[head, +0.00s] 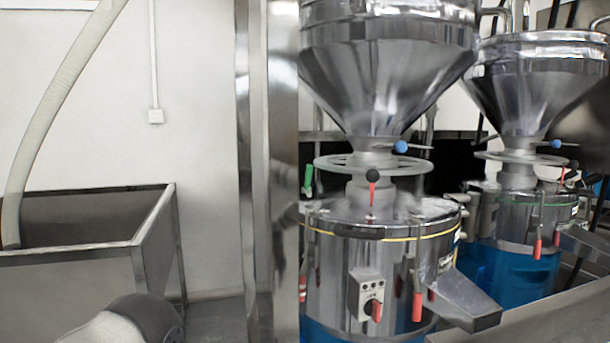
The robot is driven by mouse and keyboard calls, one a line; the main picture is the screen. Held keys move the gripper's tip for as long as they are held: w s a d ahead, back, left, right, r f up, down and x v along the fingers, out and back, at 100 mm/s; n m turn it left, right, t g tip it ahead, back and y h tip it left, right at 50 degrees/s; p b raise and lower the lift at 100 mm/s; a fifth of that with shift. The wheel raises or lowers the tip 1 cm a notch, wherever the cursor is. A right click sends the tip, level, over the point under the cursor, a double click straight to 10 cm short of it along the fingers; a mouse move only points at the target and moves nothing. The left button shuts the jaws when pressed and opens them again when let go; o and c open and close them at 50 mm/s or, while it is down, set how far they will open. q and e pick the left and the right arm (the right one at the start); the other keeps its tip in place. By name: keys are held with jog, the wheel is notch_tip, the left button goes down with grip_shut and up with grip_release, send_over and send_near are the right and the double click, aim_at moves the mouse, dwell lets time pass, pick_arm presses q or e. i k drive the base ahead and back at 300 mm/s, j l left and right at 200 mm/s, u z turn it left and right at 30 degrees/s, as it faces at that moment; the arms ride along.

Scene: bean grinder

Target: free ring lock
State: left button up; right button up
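The near grinder (375,260) is a shiny steel drum with a yellow band, under a large steel hopper (390,75). A grey ring (335,163) sits around the neck between hopper and drum. A lever with a black ball (373,175) and a red sleeve (372,194) stands upright in front of the ring. A blue-knobbed handle (401,147) sticks out just above the ring. Whether the ring is locked cannot be told. Neither gripper is in view. A grey and white rounded part of my arm shows at the bottom left.
A second, similar grinder (510,215) stands behind at the right. A steel post (268,170) rises left of the near grinder. A steel bin (90,235) with a hose (55,100) is at the left. A chute (465,300) and red-handled clamps (417,305) project from the near drum.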

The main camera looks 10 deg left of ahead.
aim_at(307, 189)
jog(key=i+j+z, duration=0.1)
jog(key=j+z, duration=0.15)
jog(key=j, duration=0.45)
jog(key=j+z, duration=0.25)
jog(key=j, duration=0.5)
jog(key=j+z, duration=0.25)
jog(key=j, duration=0.45)
jog(key=k+j+z, duration=0.25)
jog(key=j, duration=0.45)
jog(key=i+j, duration=0.1)
jog(key=i, duration=0.65)
